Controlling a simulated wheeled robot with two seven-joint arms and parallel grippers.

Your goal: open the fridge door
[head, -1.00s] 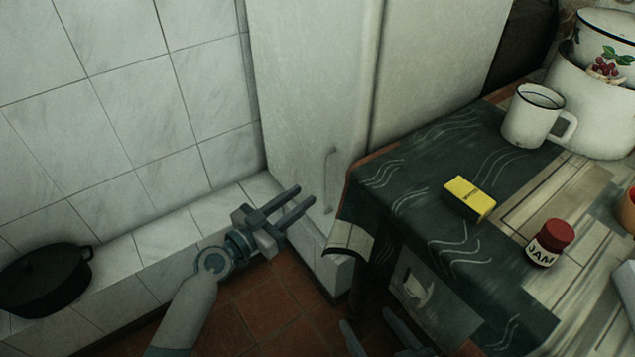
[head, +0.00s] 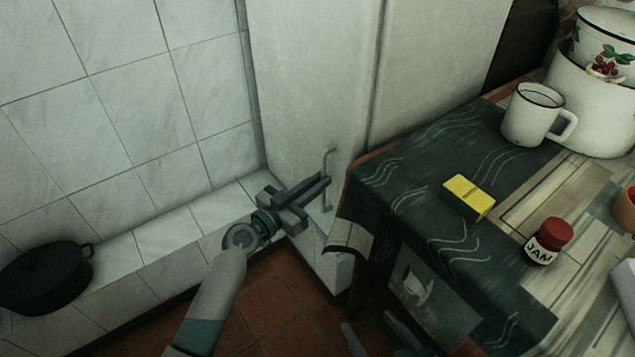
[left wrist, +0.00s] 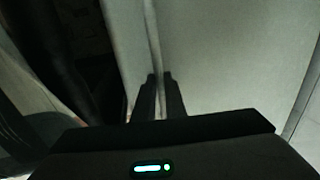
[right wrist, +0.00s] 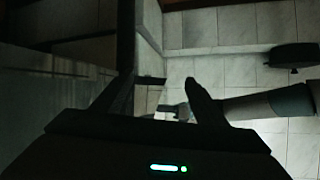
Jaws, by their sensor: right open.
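The pale fridge (head: 315,70) stands against the tiled wall in the head view, and its door looks closed. Its slim vertical handle (head: 327,156) is low on the front. My left gripper (head: 326,183) is at this handle, its fingers close together and one to each side of it, as if shut on it. In the left wrist view the two fingers (left wrist: 160,78) are a narrow gap apart against the pale door, with the thin handle running down between them. My right gripper (head: 367,319) is open and empty, low beside the table; its spread fingers also show in the right wrist view (right wrist: 161,80).
A table with a dark patterned cloth (head: 420,170) stands close to the fridge's right. It bears a yellow box (head: 468,197), a jam jar (head: 549,242), a white mug (head: 533,115) and enamel pots (head: 595,105). A black pot (head: 45,278) sits on the tiled ledge at left.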

